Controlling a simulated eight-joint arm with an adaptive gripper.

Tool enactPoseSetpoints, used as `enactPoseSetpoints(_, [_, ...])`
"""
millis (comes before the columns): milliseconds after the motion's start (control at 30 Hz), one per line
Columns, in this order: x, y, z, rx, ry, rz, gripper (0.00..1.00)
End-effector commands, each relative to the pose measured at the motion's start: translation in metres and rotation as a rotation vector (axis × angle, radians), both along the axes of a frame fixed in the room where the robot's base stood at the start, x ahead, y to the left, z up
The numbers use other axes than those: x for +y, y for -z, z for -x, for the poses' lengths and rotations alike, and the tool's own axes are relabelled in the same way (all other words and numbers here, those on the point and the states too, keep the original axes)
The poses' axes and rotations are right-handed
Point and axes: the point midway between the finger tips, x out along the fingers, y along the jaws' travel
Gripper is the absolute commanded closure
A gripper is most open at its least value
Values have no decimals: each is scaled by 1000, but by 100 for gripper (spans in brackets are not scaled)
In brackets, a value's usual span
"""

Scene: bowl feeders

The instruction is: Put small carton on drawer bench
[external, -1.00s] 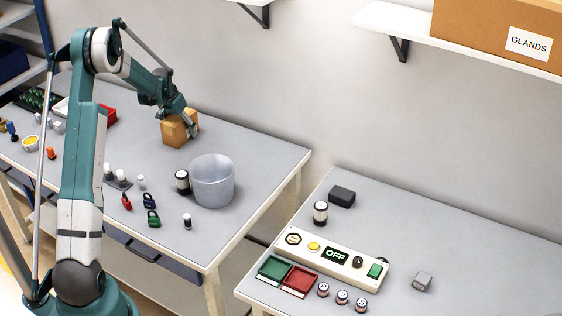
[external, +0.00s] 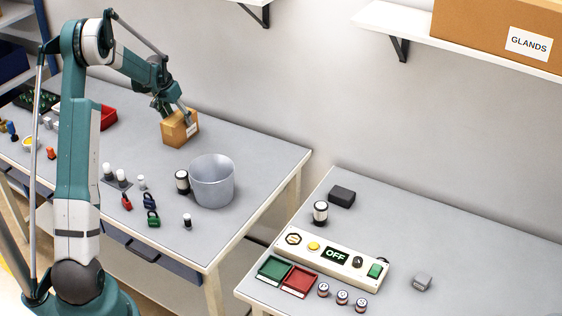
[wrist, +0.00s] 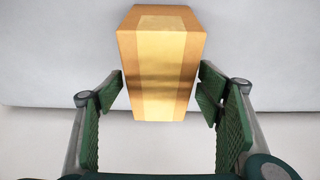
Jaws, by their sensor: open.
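The small carton (external: 177,131) is a brown cardboard box with a paler tape band and a white label. It sits at the back of the left bench (external: 255,160), which has a drawer under its front edge. My gripper (external: 183,112) is just above the carton's top, tilted down. In the wrist view the carton (wrist: 160,65) lies centred between the two green-padded fingers (wrist: 161,78), with a gap on each side. The fingers are open and hold nothing.
Padlocks (external: 151,209) and small parts lie nearer the front. A red tray (external: 107,117) is to the left. The right bench carries a control panel (external: 330,257).

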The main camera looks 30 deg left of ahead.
Motion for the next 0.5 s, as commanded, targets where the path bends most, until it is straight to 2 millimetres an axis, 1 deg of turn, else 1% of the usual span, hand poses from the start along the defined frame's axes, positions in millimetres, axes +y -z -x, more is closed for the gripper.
enactPoseSetpoints(33, [0, -8, 2, 0, 0, 0, 34])
enactPoseSetpoints(200, [0, -29, 9, 0, 0, 0, 34])
enactPoseSetpoints(333, [0, -42, 13, 0, 0, 0, 34])
enactPoseSetpoints(500, [0, -51, 15, 0, 0, 0, 34])
